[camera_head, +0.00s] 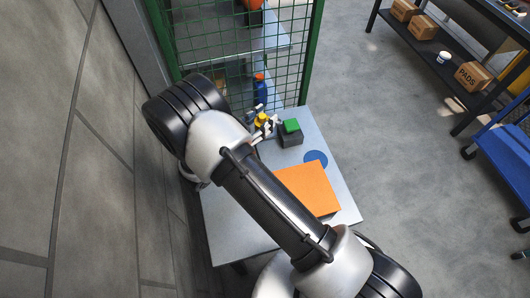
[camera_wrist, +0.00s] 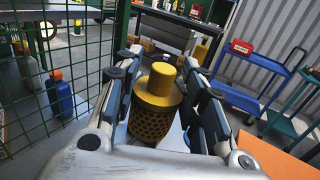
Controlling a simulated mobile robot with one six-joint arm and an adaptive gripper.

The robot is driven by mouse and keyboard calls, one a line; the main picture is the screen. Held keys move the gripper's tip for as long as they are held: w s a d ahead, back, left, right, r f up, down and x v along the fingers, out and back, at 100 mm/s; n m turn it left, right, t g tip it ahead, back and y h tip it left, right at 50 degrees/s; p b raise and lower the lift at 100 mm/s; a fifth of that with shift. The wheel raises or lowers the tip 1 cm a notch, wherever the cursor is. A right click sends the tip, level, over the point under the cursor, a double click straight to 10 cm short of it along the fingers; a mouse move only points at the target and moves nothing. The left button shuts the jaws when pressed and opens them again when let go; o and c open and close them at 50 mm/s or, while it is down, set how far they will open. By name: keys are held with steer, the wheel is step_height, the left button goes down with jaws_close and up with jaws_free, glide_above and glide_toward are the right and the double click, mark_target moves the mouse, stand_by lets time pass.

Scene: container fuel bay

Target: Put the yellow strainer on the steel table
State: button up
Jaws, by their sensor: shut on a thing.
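The yellow strainer (camera_wrist: 158,92), with a round cap and a dark mesh body, sits between the two fingers of my gripper (camera_wrist: 160,82) in the wrist view. My gripper is shut on it. In the head view the strainer (camera_head: 262,118) shows as a small yellow patch at my gripper (camera_head: 266,121), partly hidden by the fingers. Both are over or near the far left edge of the pale grey steel table (camera_head: 232,222). I cannot tell whether the strainer touches the tabletop.
On the table are an orange sheet (camera_head: 308,188), a blue disc (camera_head: 316,157) and a dark block (camera_head: 291,138) with a green top (camera_head: 291,126). A green mesh fence (camera_head: 245,45) and a blue bottle (camera_head: 260,90) stand beyond. A blue cart (camera_head: 508,150) is at the right.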

step_height(320, 180, down, 14)
steer(key=b, duration=0.4)
steer(key=shift+f, duration=0.1)
steer(key=shift+f, duration=0.1)
steer(key=shift+f+b, duration=0.15)
steer(key=shift+b, duration=0.2)
steer(key=o, duration=1.2)
steer(key=shift+r, duration=0.2)
